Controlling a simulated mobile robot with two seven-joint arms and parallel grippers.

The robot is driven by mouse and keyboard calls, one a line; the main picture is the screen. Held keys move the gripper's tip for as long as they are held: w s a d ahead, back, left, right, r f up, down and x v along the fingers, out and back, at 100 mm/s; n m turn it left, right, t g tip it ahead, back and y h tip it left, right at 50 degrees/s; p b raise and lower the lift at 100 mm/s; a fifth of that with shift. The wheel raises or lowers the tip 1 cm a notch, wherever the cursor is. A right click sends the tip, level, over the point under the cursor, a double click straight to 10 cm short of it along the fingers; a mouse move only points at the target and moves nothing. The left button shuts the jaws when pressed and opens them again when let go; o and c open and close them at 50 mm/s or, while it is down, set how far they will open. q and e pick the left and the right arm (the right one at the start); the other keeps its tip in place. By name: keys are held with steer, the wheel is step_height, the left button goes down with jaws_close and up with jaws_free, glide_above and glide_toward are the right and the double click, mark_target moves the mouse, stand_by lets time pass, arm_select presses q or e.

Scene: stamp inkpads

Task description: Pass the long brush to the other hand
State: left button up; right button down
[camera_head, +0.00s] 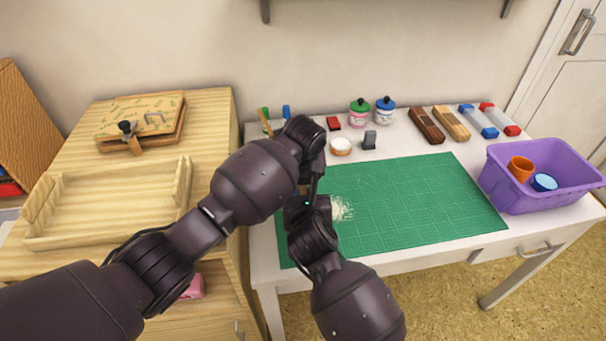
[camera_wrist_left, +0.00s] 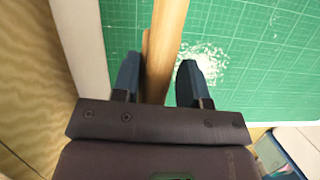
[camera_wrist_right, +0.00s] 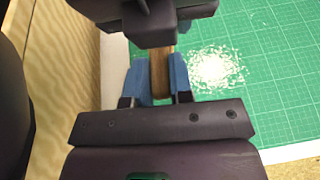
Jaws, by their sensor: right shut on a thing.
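The long brush shows as a wooden handle (camera_wrist_left: 167,40) in the left wrist view, running between the two fingers of my left gripper (camera_wrist_left: 158,82). Those fingers stand apart, with a visible gap to the handle on the right side. In the right wrist view my right gripper (camera_wrist_right: 161,78) is shut on the brush handle (camera_wrist_right: 161,82), with my left gripper just beyond it. In the head view my two grippers meet above the left part of the green mat (camera_head: 420,195). They hide most of the brush there, and its bristles are not clearly visible.
White crumbs (camera_head: 341,208) lie on the mat beside the grippers. A wooden tray (camera_head: 110,230) stands on the left cabinet. A purple bin (camera_head: 540,190) with cups is at right. Jars, inkpads and blocks line the back of the table. The mat's right part is clear.

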arm_select(q)
steer(key=shift+d, duration=0.15)
steer(key=c, duration=0.5)
arm_select(e)
steer(key=shift+a, duration=0.15)
steer(key=c, duration=0.9)
jaws_free()
